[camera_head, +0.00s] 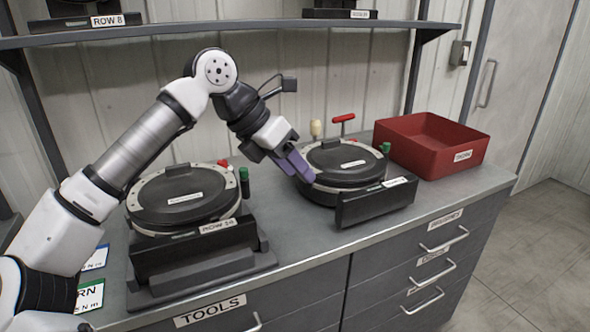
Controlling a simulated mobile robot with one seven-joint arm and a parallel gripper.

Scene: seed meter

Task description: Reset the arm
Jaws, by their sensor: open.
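My arm reaches in from the left, bent at the elbow above the counter. My gripper (296,166), with purple fingers, points down and to the right at the left edge of the right seed meter (345,163). The fingers overlap that meter's rim in the picture; I cannot tell whether they touch it. The gripper is open, and I see nothing held in it. The left seed meter (183,199) sits on a dark stand labelled as a row, to the left of my gripper.
A red bin (432,143) stands at the right end of the grey counter (310,232). A red-handled tool (343,119) and a pale knob (316,129) stand behind the right meter. A shelf (230,33) runs above. Labelled cards (90,296) lie at the left front.

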